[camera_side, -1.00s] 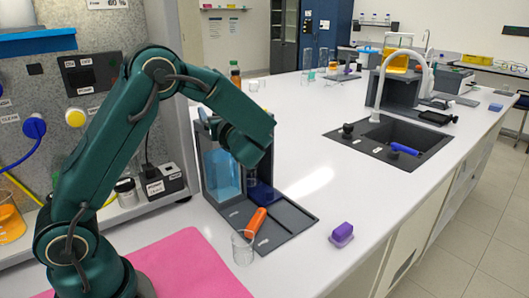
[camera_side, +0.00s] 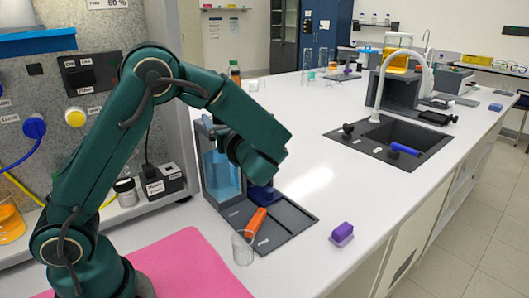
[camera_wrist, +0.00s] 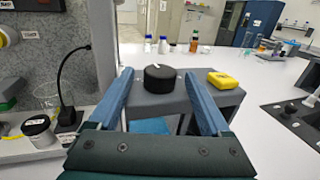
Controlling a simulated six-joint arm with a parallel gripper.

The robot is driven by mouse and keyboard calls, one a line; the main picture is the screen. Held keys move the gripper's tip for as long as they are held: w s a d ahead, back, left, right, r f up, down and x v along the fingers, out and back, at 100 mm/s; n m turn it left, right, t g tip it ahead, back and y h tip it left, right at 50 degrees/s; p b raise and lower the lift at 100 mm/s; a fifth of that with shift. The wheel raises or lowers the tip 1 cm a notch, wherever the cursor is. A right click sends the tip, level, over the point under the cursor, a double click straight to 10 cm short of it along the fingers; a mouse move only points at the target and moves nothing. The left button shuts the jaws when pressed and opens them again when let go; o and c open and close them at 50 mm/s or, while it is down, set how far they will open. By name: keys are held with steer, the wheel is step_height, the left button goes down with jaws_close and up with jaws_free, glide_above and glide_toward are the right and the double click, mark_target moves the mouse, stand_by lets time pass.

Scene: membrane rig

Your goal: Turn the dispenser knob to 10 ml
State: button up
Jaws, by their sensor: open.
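The dispenser (camera_side: 222,175) is a dark grey stand with a clear tank of blue liquid, at the middle of the side view. Its round black knob (camera_wrist: 160,84) has a white mark on top and sits on the grey dispenser top (camera_wrist: 175,106) in the wrist view. My gripper (camera_wrist: 159,75) is open, with its blue fingers to the left and right of the knob and gaps on both sides. I cannot tell whether the fingertips reach level with it. In the side view my wrist hides the knob and fingertips. No volume marks are readable.
A yellow block (camera_wrist: 224,80) lies right of the knob. An orange piece (camera_side: 257,219) lies on the dispenser's base plate, with a clear beaker (camera_side: 243,247) in front. A purple block (camera_side: 342,234) and the sink (camera_side: 385,140) are to the right. Several bottles stand behind the knob.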

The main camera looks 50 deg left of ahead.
steer(key=shift+x, duration=1.15)
jaws_close()
steer(key=shift+m+t, duration=0.3)
steer(key=shift+t, duration=0.1)
steer(key=m+t+h, duration=0.1)
steer(key=t, duration=0.1)
steer(key=m+t+h, duration=0.1)
steer(key=m+t, duration=0.1)
steer(key=shift+t+h, duration=0.3)
steer(key=shift+m+t+h, duration=1.9)
steer(key=shift+t+h, duration=0.1)
